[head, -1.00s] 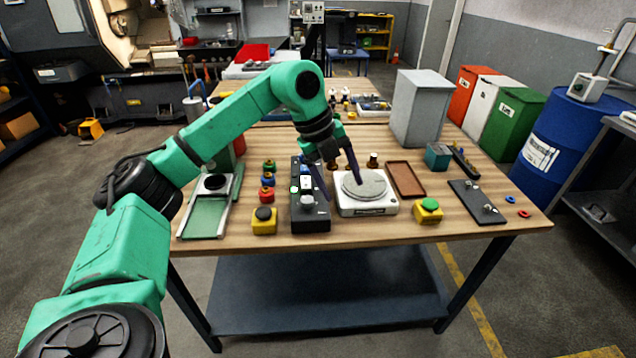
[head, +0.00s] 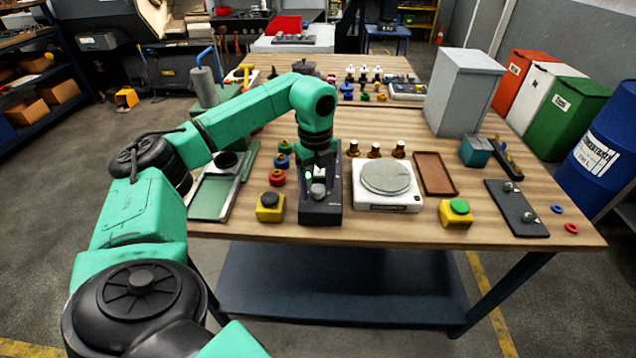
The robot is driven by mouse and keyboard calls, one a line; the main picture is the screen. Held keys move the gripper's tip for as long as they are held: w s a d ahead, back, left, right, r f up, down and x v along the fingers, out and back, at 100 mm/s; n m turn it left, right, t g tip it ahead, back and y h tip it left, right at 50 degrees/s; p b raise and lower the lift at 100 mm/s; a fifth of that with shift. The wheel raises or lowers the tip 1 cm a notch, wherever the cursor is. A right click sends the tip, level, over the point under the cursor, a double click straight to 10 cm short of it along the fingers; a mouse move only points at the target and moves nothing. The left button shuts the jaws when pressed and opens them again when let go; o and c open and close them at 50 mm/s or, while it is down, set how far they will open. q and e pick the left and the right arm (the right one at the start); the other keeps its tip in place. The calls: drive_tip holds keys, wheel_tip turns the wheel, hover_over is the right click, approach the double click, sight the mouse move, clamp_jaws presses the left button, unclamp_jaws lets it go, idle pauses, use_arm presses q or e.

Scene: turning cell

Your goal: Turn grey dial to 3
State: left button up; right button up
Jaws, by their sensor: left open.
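The grey dial (head: 318,191) sits near the front end of a black control panel (head: 321,215) on the wooden table. My left gripper (head: 319,176) is over the panel, pointing down, with its dark fingers close around or just behind the dial. It is open; I cannot tell whether a finger touches the dial. The arm and fingers hide the rear of the panel, and the dial's markings are too small to read. My right gripper is out of view.
A white scale (head: 388,202) with a round plate stands right of the panel. A green tray (head: 211,197) lies further left. A grey box (head: 464,95) stands at the back right.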

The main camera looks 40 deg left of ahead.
use_arm(q)
drive_tip(key=shift+s, duration=0.15)
drive_tip(key=shift+c, duration=1.2)
drive_tip(key=shift+f, duration=0.1)
clamp_jaws()
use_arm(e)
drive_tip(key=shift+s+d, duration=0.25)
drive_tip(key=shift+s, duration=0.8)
